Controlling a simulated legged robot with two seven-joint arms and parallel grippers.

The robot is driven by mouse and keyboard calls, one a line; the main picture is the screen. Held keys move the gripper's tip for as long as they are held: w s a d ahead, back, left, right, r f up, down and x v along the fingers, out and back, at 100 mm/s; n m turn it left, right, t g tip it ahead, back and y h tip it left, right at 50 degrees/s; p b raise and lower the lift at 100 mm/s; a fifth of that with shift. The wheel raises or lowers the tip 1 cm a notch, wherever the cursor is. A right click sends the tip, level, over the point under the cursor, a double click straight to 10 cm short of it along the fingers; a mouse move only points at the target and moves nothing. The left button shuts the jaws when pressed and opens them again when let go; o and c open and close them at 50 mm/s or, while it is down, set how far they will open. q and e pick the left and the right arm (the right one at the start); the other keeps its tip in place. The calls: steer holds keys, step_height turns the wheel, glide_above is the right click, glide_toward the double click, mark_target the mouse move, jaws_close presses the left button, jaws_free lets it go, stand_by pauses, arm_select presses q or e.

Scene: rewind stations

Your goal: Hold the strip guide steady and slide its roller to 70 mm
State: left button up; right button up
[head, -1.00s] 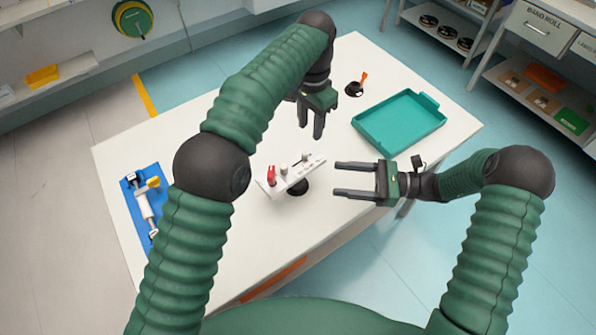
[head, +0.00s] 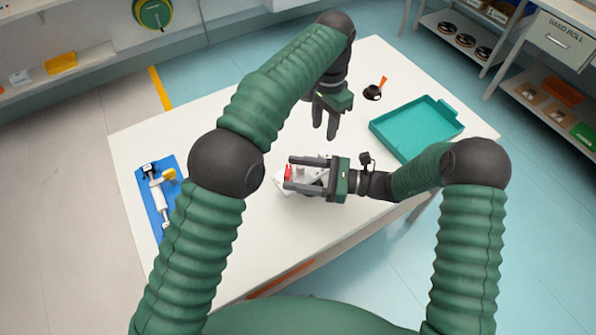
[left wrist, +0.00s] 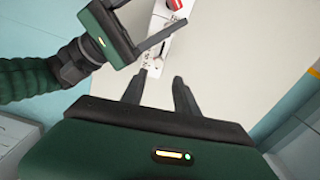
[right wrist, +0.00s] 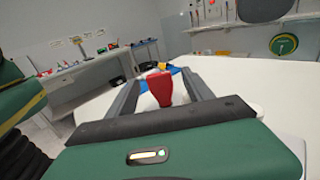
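The strip guide (head: 312,171) is a pale bar with a red lever (head: 288,172) at its left end, standing mid-table. My right gripper (head: 288,173) reaches over the guide from the right, its two fingers apart and partly hiding it. In the right wrist view the red lever (right wrist: 160,89) stands between these open fingers, with visible gaps beside it. My left gripper (head: 324,134) points down beyond the guide, open and empty. In the left wrist view the guide (left wrist: 155,52) lies ahead of the open left fingers (left wrist: 159,82). I cannot clearly pick out the roller or read the scale.
A teal tray (head: 441,149) lies at the table's right. A black item with an orange handle (head: 374,90) lies at the back. A blue mat (head: 146,178) with a white-and-yellow tool is at the left. The front of the white table (head: 265,245) is clear.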

mark_target(324, 152)
steer(key=c, duration=0.5)
arm_select(q)
steer(key=shift+d, duration=0.25)
arm_select(e)
steer(key=shift+d, duration=0.25)
jaws_close()
arm_select(q)
steer(key=shift+o, duration=0.2)
steer(key=shift+a, duration=0.1)
steer(key=shift+o, duration=0.3)
steer(key=shift+r, duration=0.25)
arm_select(e)
steer(key=shift+a, duration=0.1)
arm_select(q)
steer(key=shift+m, duration=0.4)
steer(key=f, duration=1)
steer(key=shift+d+f, duration=0.2)
steer(key=shift+f, duration=0.15)
jaws_close()
steer(key=shift+r, duration=0.1)
